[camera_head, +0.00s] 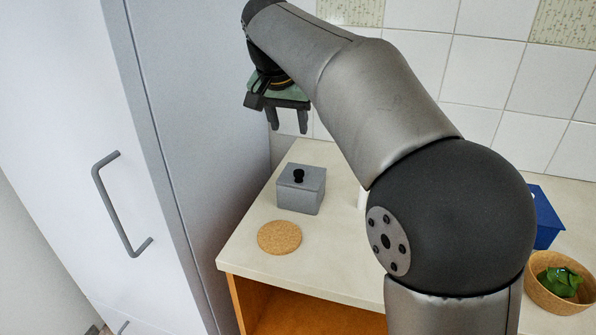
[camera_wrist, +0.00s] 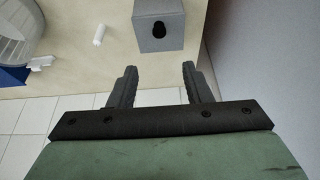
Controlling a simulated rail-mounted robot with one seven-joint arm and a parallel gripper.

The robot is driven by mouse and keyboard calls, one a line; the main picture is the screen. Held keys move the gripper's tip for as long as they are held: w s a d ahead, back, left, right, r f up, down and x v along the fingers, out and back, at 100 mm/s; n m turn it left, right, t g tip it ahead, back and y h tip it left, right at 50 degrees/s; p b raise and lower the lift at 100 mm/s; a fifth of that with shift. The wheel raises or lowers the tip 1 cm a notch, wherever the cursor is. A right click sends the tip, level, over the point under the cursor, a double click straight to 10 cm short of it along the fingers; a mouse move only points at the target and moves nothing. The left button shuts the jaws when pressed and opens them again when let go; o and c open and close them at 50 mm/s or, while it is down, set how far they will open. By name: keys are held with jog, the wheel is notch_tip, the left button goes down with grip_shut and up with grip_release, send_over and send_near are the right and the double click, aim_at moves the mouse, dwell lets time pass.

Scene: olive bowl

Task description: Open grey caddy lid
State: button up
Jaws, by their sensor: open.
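The grey caddy (camera_head: 300,196) is a small square box on the counter, near the tall white cabinet. Its lid (camera_head: 293,175) is on and has a black knob (camera_head: 298,176) on top. In the wrist view the caddy (camera_wrist: 147,38) is at the top, with the knob (camera_wrist: 159,29) visible. My gripper (camera_head: 288,129) is above and behind the caddy, close to the tiled wall, apart from it. In the wrist view my gripper (camera_wrist: 159,72) is open, its two fingers spread with nothing between them.
A round cork mat (camera_head: 279,238) lies in front of the caddy. A wooden bowl with green leaves (camera_head: 558,284) and a blue object (camera_head: 547,217) are at the right. The white cabinet (camera_head: 190,130) bounds the left side. A small white cylinder (camera_wrist: 99,34) stands near the caddy.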

aim_at(298, 172)
jog(key=b+x, duration=0.1)
jog(key=x, duration=1.5)
jog(key=shift+d+f, duration=0.1)
jog(key=shift+f, duration=0.25)
grip_shut()
